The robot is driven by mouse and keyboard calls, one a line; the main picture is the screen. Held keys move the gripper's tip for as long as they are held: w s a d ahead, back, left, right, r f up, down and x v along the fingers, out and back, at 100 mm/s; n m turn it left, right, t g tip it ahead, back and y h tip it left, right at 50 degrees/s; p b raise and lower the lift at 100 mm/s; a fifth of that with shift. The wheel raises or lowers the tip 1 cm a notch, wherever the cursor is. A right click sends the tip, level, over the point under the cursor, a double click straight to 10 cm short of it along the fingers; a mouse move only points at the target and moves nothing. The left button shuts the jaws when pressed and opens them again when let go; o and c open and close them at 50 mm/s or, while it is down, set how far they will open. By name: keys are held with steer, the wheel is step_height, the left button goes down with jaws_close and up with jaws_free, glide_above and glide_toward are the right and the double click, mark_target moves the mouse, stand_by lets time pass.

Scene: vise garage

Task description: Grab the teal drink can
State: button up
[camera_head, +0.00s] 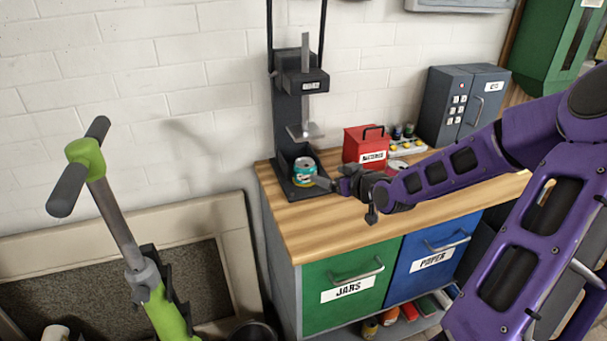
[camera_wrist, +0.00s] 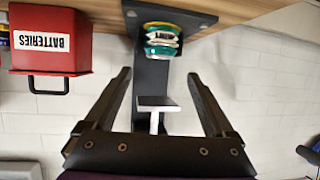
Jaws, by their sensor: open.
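The teal drink can (camera_head: 304,171) has a pale band and stands upright on the black base of a press-like stand on the wooden bench. My gripper (camera_head: 328,185) is just right of the can, with a fingertip close to it. In the wrist view, which is upside down, the can (camera_wrist: 162,40) lies ahead of my open gripper (camera_wrist: 157,74), roughly centred between the lines of the two fingers but beyond their tips. Nothing is between the fingers. Whether a finger touches the can is unclear.
The black stand (camera_head: 290,107) rises behind the can, with its ram (camera_head: 304,131) hanging above it. A red batteries box (camera_head: 366,147) is to the right, also in the wrist view (camera_wrist: 50,42). A grey cabinet (camera_head: 462,105) stands farther right. The bench front-left (camera_head: 300,222) is clear.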

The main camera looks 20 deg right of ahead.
mark_target(311, 169)
steer(key=b+x, duration=0.1)
steer(key=x, duration=1.1)
steer(key=shift+w+f+b, duration=0.1)
steer(key=shift+w+b, duration=0.15)
steer(key=shift+b, duration=0.1)
